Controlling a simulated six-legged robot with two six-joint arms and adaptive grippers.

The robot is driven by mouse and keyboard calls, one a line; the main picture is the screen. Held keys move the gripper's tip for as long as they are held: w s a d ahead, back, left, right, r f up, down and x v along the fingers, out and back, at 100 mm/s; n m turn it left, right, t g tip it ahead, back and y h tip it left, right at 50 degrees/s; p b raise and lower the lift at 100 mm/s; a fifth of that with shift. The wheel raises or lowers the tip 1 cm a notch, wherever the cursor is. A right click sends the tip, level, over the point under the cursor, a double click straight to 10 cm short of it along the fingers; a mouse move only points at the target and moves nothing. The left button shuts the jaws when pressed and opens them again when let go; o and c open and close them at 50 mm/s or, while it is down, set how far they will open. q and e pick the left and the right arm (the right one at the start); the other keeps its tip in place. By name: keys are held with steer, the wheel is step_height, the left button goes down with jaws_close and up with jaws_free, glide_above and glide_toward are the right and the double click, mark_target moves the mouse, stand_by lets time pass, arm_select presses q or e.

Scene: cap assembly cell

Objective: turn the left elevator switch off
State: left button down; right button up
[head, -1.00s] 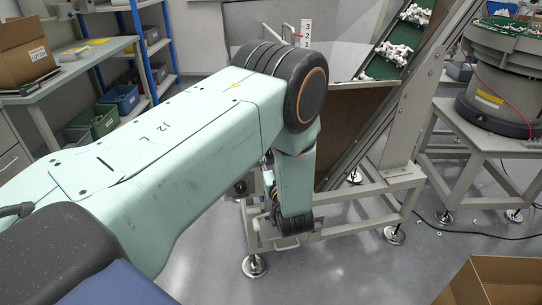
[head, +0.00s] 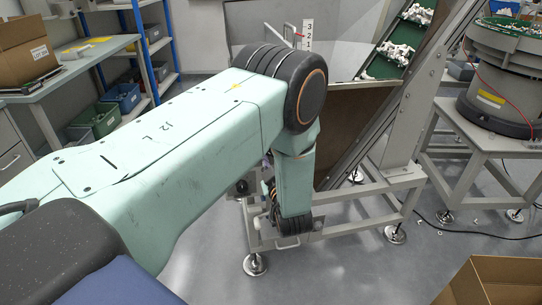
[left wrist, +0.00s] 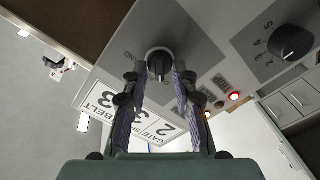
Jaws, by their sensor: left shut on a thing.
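A black rotary switch knob (left wrist: 160,64) sits on a grey control panel (left wrist: 212,62) in the left wrist view. My left gripper (left wrist: 161,72) has its two fingers on either side of this knob and is shut on it. Small lettering beside the knob is partly covered and too small to read surely. In the head view my left forearm and wrist hang down in front of the machine frame, and the panel and the knob are hidden there. My right gripper is in neither view.
A second black knob (left wrist: 291,42) with numbers around it is on the panel's right. A red lamp (left wrist: 234,96) glows near the gripper. White labels (left wrist: 103,101) lie behind the fingers. An open cardboard box (head: 490,282) stands at the lower right, and a bowl feeder (head: 500,75) at the right.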

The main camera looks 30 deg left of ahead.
arm_select(q)
steer(key=shift+n, duration=0.3)
stand_by(0.4)
steer(key=c, duration=1.1)
jaws_free()
steer(key=shift+f, duration=0.1)
steer(key=shift+o, duration=0.2)
steer(key=v, duration=0.7)
steer(key=shift+s+d, duration=0.15)
steer(key=shift+d, duration=0.05)
